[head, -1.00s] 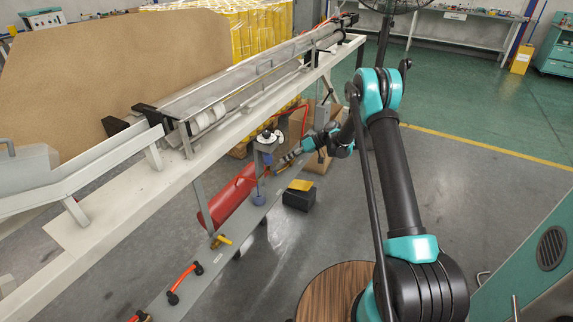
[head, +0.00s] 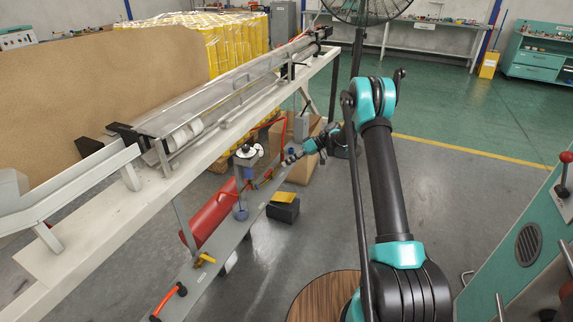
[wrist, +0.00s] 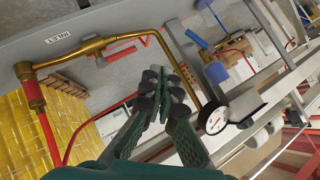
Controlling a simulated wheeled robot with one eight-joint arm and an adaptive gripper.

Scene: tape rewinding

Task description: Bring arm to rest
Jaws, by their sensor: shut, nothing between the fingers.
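My arm (head: 385,180) rises from the lower right of the head view, and its far end reaches down to the left below the conveyor frame. My gripper (head: 287,159) is at that end, small in the picture, to the right of the grey post with a white round part (head: 248,152). In the wrist view my gripper (wrist: 163,82) has its dark green fingers together with nothing held. Around it in that view are a brass pipe (wrist: 90,47) and a round white gauge (wrist: 213,120). I cannot tell how close the fingers are to the pipe.
A long white conveyor frame (head: 105,210) runs diagonally on the left. A red cylinder (head: 210,215) lies below it. A black box with a yellow top (head: 283,208) and a cardboard box (head: 302,165) stand near my gripper. Grey floor (head: 470,190) is clear right of my arm.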

